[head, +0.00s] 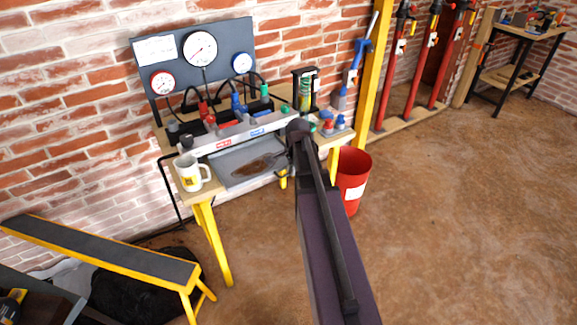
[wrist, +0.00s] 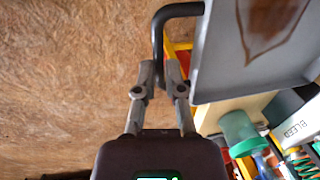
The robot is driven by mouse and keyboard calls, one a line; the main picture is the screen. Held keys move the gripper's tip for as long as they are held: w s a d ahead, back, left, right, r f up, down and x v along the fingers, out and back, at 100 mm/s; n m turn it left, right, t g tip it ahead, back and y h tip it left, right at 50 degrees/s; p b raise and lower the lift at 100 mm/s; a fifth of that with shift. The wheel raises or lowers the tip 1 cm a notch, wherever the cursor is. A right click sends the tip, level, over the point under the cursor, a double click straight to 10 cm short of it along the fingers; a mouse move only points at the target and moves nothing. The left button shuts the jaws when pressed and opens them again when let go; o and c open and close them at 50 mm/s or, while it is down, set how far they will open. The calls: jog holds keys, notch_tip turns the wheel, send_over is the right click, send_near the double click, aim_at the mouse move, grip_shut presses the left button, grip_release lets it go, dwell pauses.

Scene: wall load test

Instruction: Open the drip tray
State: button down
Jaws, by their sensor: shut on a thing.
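The drip tray (head: 226,160) is a shallow grey tray with a dark brown stain. In the head view it juts out at the front of the workbench, below the labelled valve bar (head: 240,136). In the wrist view the tray (wrist: 212,72) fills the upper right, with its stain partly in frame. Its black bar handle (wrist: 159,40) runs down between my fingertips. My gripper (wrist: 160,80) is shut on this handle.
A white mug (head: 190,174) stands on the bench's left front corner. A red bin (head: 353,182) stands on the floor right of the bench. A yellow-framed step bench (head: 110,254) is at lower left. The floor on the right is clear.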

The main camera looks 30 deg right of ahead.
aim_at(271, 152)
jog(key=c, duration=0.7)
grip_release()
jog(key=shift+w, duration=0.15)
jog(key=w, duration=1.4)
jog(key=shift+a, duration=0.2)
jog(key=shift+s+r+p, duration=0.2)
jog(key=shift+r+p, duration=0.35)
jog(key=shift+p, duration=0.1)
notch_tip(271, 152, up, 13)
jog(key=s+p, duration=0.3)
jog(key=p, duration=1)
jog(key=shift+s+a+n+g, duration=0.35)
jog(key=shift+s+a+n, duration=2.55)
jog(key=shift+s+a, duration=0.95)
jog(key=shift+s+a+n+g, duration=0.3)
jog(key=shift+s+a+n, duration=2.6)
jog(key=shift+s+a, duration=0.9)
jog(key=shift+s+a+n+g, duration=0.35)
jog(key=shift+s+a+n, duration=2.55)
jog(key=shift+s+a, duration=0.95)
